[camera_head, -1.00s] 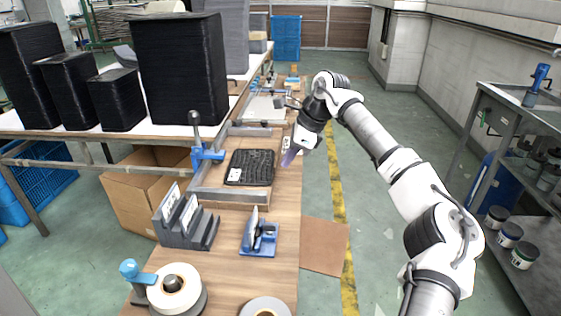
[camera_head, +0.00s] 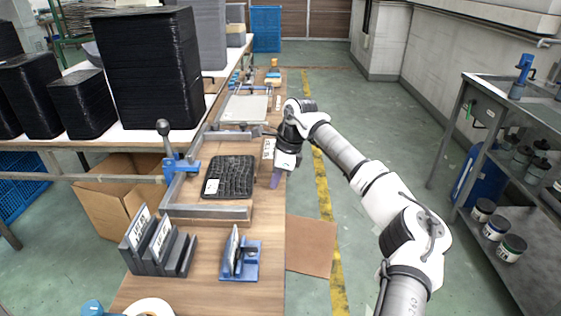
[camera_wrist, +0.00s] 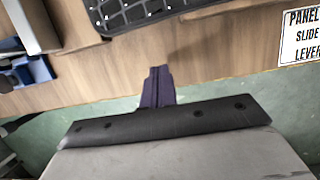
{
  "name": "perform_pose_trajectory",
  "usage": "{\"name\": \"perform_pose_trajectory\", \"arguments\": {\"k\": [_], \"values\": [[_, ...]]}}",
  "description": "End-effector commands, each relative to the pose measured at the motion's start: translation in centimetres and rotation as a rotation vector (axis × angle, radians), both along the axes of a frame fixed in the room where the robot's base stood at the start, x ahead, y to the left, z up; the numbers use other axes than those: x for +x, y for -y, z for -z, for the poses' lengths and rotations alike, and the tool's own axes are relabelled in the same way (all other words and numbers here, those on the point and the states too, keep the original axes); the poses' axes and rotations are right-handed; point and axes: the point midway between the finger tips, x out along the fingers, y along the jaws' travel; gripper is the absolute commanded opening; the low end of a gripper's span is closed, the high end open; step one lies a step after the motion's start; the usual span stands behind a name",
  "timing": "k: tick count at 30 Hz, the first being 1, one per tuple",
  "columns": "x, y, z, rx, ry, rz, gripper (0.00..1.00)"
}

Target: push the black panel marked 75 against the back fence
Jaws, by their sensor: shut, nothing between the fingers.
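The black panel (camera_head: 230,177) lies flat on the wooden bench, with a small white label at its near left corner; the number is too small to read. Grey metal bars stand around it: one along its left (camera_head: 176,184), one nearer (camera_head: 215,211) and one farther (camera_head: 238,134). I cannot tell which is the back fence. My gripper (camera_head: 274,182) is shut and empty, pointing down to the right of the panel, apart from it. In the wrist view the purple fingers (camera_wrist: 158,85) show over the bench edge, with the panel (camera_wrist: 135,10) beyond them, partly cut off.
A blue toggle clamp (camera_head: 178,166) stands at the left bar. A sign reading PANEL SLIDE LEVER (camera_wrist: 300,38) lies on the bench. Grey holders (camera_head: 160,245) and a blue stand (camera_head: 241,258) are nearer. Bare bench separates the panel from my gripper.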

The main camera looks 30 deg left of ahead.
Motion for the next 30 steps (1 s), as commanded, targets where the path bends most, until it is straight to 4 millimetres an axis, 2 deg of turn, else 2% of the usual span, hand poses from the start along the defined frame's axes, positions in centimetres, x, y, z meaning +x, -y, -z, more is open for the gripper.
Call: {"name": "perform_pose_trajectory", "arguments": {"k": [2, 4, 9, 24, 26, 30], "values": [[-0.4, -0.6, 1.1, 0.002, -0.003, -0.002, 0.0], [-0.9, -1.9, 0.7, 0.002, 0.0, -0.005, 0.0], [-1.7, -3.4, 0.9, 0.001, 0.0, -0.003, 0.0], [-2.1, -4.3, 0.9, 0.001, 0.0, -0.002, 0.0], [-2.5, -5.0, 0.9, 0.001, 0.001, -0.004, 0.0], [-3.8, -7.8, 0.8, 0.001, 0.001, -0.005, 0.0]]}}
